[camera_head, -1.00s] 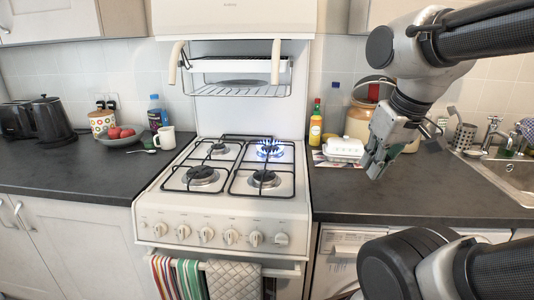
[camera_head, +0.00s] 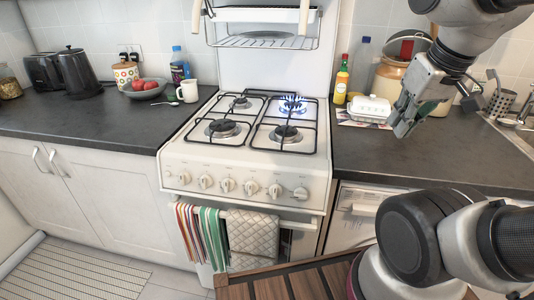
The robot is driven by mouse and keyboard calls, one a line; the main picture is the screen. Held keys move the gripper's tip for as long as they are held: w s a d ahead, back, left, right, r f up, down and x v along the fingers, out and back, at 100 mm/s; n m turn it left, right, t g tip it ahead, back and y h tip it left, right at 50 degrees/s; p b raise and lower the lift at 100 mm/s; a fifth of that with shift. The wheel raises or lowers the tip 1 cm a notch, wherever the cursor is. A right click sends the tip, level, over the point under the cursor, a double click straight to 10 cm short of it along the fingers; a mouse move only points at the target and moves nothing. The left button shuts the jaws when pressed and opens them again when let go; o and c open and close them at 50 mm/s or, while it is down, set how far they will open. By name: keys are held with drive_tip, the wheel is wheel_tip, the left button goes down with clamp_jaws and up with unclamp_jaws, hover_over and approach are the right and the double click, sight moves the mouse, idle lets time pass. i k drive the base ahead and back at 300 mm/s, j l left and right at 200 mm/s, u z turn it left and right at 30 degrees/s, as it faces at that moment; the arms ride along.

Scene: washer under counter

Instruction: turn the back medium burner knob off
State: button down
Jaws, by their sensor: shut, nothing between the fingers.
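The white cooker (camera_head: 240,158) stands in the middle, with a row of several round knobs (camera_head: 250,188) along its front panel. A blue flame burns on the back right burner (camera_head: 291,106). The other burners show no flame. I cannot tell from the markings which knob belongs to the lit burner. My gripper (camera_head: 397,128) is shut and empty. It hangs over the right-hand counter, to the right of the cooker and apart from the knobs.
A white egg box (camera_head: 370,106) and a yellow bottle (camera_head: 341,84) stand right of the hob. Striped towels (camera_head: 203,237) and a quilted cloth (camera_head: 251,240) hang below the knobs. A wooden surface (camera_head: 300,281) is at the bottom. The left counter front (camera_head: 75,140) is clear.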

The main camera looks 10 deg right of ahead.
sight(300, 194)
drive_tip(key=k+j+z, duration=0.1)
drive_tip(key=k, duration=0.45)
drive_tip(key=k+j, duration=0.2)
drive_tip(key=k, duration=0.4)
drive_tip(key=j+z, duration=0.05)
